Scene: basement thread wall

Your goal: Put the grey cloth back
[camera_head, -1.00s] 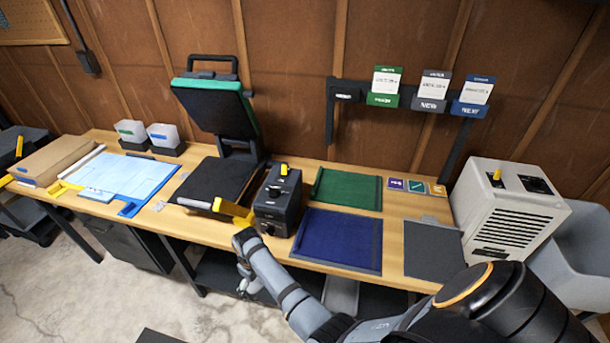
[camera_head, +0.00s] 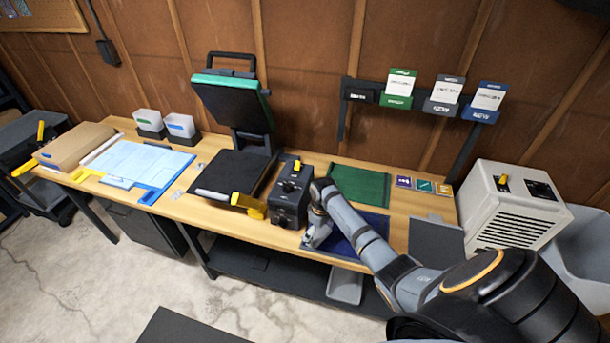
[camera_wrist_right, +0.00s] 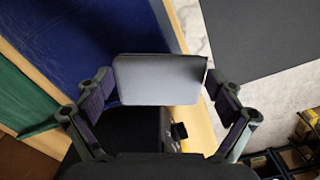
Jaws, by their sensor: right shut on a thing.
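My right gripper (camera_head: 316,236) is over the front left part of the blue mat (camera_head: 366,224), close to the bench's front edge. In the right wrist view it is shut on a smooth grey rectangular piece (camera_wrist_right: 160,80) with rounded corners, which I take for the grey cloth. The piece is held between both fingers; its height above the bench is hard to tell. A flat grey mat (camera_head: 435,240) lies on the bench to the right of the blue mat. My left gripper is not in view.
A dark control box (camera_head: 290,193) stands just left of the gripper, beside a press with a yellow handle (camera_head: 248,204). A green mat (camera_head: 360,185) lies behind. A beige machine (camera_head: 512,207) stands at the right end. Cards hang on a wall rack (camera_head: 362,92).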

